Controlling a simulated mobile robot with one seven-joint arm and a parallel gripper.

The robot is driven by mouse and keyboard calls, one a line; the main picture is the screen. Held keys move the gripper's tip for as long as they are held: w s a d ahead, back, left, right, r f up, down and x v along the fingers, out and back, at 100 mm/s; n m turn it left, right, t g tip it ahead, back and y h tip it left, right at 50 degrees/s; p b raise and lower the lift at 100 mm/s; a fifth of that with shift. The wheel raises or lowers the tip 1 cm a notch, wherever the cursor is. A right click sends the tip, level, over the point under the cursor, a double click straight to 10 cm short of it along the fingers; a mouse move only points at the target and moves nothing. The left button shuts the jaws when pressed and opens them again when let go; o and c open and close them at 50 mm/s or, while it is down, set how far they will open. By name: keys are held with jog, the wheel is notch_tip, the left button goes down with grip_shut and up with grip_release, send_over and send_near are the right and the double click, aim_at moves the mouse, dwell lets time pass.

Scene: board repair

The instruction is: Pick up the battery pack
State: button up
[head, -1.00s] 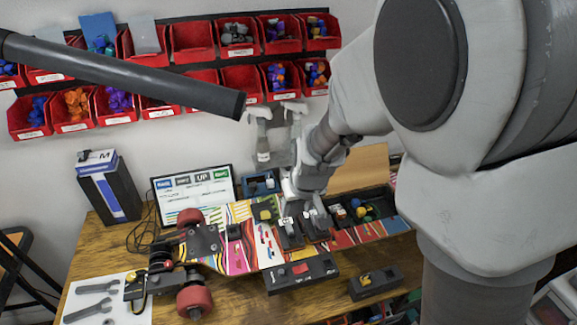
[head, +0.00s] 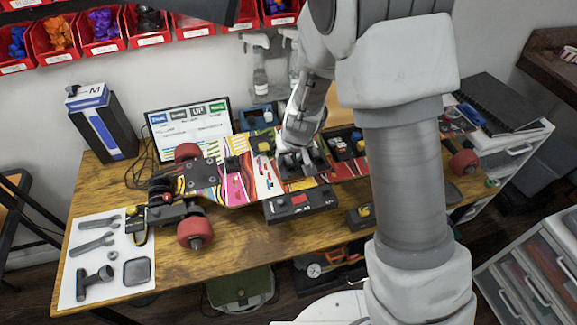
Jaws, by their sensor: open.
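My gripper (head: 295,162) is open and points down over the middle of the board, at a dark block there. I cannot tell whether its fingers touch that block. A black box with a red part on top (head: 301,203) sits at the board's front edge, just below my gripper. A smaller dark box with a yellow part (head: 361,215) is to its right, partly hidden by my arm. I cannot tell for sure which of these dark parts is the battery pack.
A monitor (head: 188,124) and a black-and-blue box (head: 102,124) stand at the back left. A white sheet (head: 75,259) with grey tools lies at the front left. Red bins (head: 104,30) hang on the wall. The table's front left-centre (head: 240,238) is clear.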

jog(key=shift+w+f, duration=0.1)
jog(key=shift+f, duration=0.1)
grip_shut()
dwell(0.3)
jog(key=shift+r, duration=0.2)
jog(key=shift+s+d+r, duration=0.1)
jog(key=shift+s+r, duration=0.35)
jog(key=s+d+r+p, duration=0.1)
jog(key=s+r, duration=0.2)
jog(key=s, duration=0.3)
jog(key=s+d+r+p, duration=0.1)
jog(key=s+d+r, duration=0.1)
jog(key=s, duration=0.4)
jog(key=shift+d+v, duration=0.2)
jog(key=shift+v, duration=0.75)
